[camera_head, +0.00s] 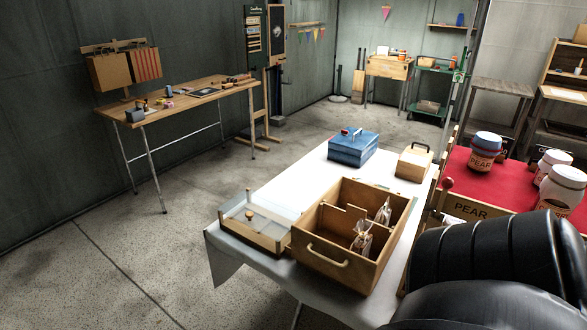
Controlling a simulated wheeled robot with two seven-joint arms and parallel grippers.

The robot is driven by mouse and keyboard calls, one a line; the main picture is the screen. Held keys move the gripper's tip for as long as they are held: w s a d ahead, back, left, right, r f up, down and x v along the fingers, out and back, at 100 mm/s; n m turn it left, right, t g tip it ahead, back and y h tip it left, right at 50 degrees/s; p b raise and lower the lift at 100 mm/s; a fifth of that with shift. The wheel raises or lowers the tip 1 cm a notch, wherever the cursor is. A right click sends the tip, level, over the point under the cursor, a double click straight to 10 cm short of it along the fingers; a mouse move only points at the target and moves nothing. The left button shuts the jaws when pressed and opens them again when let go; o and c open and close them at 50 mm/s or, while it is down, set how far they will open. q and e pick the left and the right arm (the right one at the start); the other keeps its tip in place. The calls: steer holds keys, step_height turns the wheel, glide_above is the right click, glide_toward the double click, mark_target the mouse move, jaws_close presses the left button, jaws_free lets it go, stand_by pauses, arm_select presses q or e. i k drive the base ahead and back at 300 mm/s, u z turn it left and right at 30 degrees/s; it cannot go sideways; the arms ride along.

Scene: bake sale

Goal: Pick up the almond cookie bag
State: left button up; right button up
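Two small clear bags with pale contents stand in the open wooden crate (332,270) on the white-covered table. The nearer bag (362,242) is near the crate's middle. The other bag (384,212) is farther back, near the right side. Their labels are too small to read, so I cannot tell which is the almond cookie bag. The crate's walls and dividers hide the lower parts of its inside. Neither of my grippers is in view; only a black part of my arm fills the lower right.
A shallow wooden tray (236,236) sits left of the crate. A blue box (352,150) and a wooden box (413,163) stand behind. White tablecloth (300,175) is clear behind the tray.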

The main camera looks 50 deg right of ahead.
mark_target(361, 246)
steer(key=i, duration=0.45)
steer(key=z, duration=1.1)
